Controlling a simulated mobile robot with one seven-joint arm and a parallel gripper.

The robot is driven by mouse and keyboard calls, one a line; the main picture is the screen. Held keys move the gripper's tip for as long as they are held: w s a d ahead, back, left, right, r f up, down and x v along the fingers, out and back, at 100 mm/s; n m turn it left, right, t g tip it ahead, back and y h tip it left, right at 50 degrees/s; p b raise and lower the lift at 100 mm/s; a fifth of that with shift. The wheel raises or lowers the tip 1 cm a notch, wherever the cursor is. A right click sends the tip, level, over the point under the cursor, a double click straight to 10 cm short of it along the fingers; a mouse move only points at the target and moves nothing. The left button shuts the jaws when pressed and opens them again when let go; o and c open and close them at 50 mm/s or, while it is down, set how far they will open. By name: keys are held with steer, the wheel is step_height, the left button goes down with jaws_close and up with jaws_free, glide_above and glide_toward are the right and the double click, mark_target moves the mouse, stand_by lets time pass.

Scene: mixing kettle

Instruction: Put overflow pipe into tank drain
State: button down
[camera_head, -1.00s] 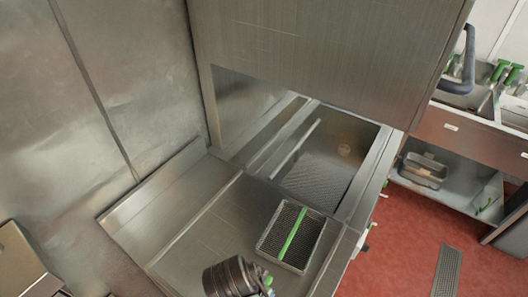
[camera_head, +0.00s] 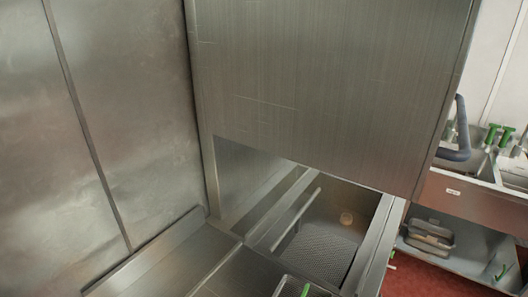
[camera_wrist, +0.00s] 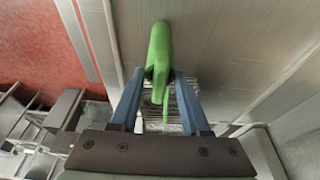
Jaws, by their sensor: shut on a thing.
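In the wrist view my gripper (camera_wrist: 160,105) is shut on a smooth green piece (camera_wrist: 160,50), held upright between its blue fingers. Its lower part is hidden, so I cannot tell whether it is the overflow pipe's handle. In the head view the tank (camera_head: 362,232) is open under the steel hood. My gripper is outside the head view.
The large steel hood (camera_head: 320,95) overhangs the tank. A pale bar (camera_head: 295,222) runs along the tank's left side. A mesh basket with a green strip (camera_head: 304,290) is at the bottom edge. A sink unit (camera_head: 470,195) stands at right above red floor.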

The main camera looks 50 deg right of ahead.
steer(key=shift+r+p, duration=2.65)
steer(key=shift+p, duration=0.1)
steer(key=shift+f, duration=0.1)
